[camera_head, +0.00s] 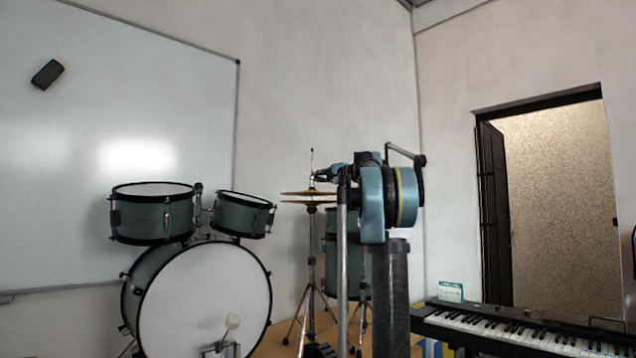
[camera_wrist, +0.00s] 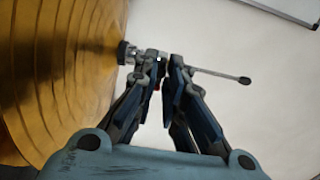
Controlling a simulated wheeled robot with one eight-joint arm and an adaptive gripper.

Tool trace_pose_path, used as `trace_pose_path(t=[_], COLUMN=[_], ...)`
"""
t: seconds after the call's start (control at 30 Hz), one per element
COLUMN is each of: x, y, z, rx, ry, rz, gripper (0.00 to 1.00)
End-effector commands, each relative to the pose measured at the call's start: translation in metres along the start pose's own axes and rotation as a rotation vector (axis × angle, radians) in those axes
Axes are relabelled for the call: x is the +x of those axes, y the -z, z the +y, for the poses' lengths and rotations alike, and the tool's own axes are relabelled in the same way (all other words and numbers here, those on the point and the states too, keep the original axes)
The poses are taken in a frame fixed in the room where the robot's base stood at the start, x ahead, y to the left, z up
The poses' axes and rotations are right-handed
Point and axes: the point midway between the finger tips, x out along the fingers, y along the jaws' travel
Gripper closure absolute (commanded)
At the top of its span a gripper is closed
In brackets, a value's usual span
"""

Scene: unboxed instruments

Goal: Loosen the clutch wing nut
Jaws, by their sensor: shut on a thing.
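In the wrist view the gold hi-hat cymbal (camera_wrist: 62,85) fills the left side. The silver and dark clutch (camera_wrist: 126,53) stands out from its centre, and the thin rod (camera_wrist: 218,75) runs on to the right past my fingers. My gripper (camera_wrist: 163,68) is shut at the clutch, its fingertips on the wing nut, which they largely hide. In the head view my gripper (camera_head: 325,174) is at the rod just above the hi-hat cymbals (camera_head: 309,197). The wing nut is too small to make out there.
A drum kit with a bass drum (camera_head: 205,300) and toms (camera_head: 152,218) stands left of the hi-hat. A keyboard (camera_head: 520,330) is at lower right, near a doorway (camera_head: 555,200). A whiteboard (camera_head: 60,150) covers the left wall.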

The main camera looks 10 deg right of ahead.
Motion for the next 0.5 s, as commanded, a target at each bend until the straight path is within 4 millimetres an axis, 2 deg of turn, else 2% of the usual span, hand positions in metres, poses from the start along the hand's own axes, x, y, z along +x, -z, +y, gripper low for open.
trace_pose_path(t=[0.3,0.5], x=[-0.0010,-0.0011], y=[0.0019,0.0022], z=[0.0005,0.0004], rx=[-0.017,-0.191], ry=[-0.001,-0.001], rz=[0.003,0.003], gripper=[1.00,1.00])
